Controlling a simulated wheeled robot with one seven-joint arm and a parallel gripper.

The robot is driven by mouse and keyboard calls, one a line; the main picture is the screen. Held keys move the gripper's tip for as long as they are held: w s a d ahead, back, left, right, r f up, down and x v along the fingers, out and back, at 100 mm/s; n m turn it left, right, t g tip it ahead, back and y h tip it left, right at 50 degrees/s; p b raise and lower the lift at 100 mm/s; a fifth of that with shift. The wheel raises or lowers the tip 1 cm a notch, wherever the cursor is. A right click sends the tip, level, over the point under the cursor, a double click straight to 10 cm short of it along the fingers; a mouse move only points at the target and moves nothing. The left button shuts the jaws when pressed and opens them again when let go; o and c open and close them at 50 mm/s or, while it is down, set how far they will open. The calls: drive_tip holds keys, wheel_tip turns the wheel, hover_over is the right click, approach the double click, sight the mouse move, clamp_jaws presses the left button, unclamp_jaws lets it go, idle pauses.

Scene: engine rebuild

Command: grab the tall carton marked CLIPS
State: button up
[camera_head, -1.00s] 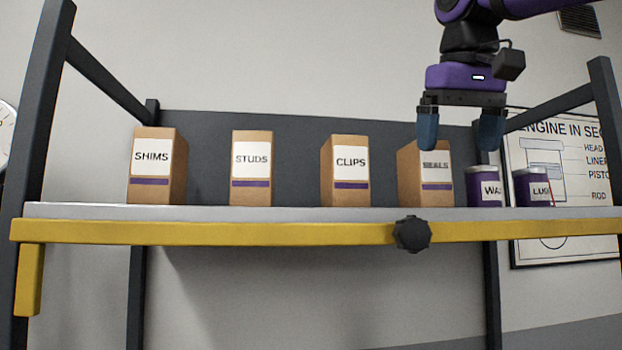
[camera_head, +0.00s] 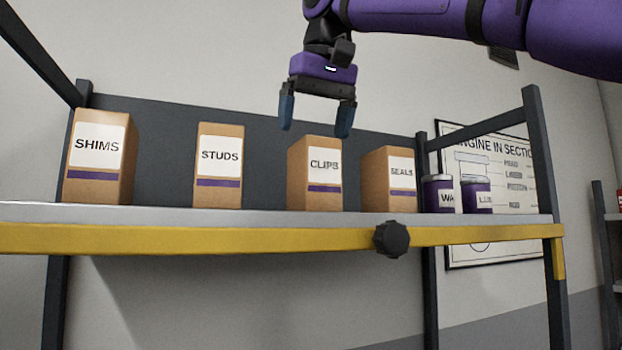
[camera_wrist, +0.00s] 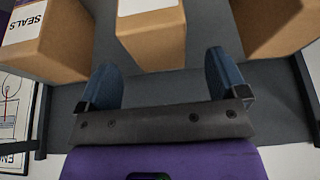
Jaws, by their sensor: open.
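The tall tan CLIPS carton (camera_head: 315,175) stands upright on the shelf in the head view, with a white label and a purple band. My gripper (camera_head: 316,128) is above it, pointing down, jaws apart and empty. The fingertips show close to the carton's top in the picture; I cannot tell the exact gap. In the wrist view, a carton with a white label part (camera_wrist: 150,40) lies ahead between the two fingers (camera_wrist: 165,65); its lettering is out of frame, but it sits beside the SEALS carton, so it appears to be CLIPS.
The SEALS carton (camera_head: 388,180) stands close on the right, also in the wrist view (camera_wrist: 45,40). The STUDS carton (camera_head: 219,168) and SHIMS carton (camera_head: 98,158) stand left. Two purple tins (camera_head: 477,196) are at the right end. A dark knob (camera_head: 391,239) sticks out from the yellow shelf edge (camera_head: 200,238).

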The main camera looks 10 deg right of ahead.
sight(311, 159)
drive_tip(key=shift+x, duration=3.1)
drive_tip(key=shift+s+d, duration=0.1)
drive_tip(key=shift+c, duration=0.4)
drive_tip(key=c, duration=1.1)
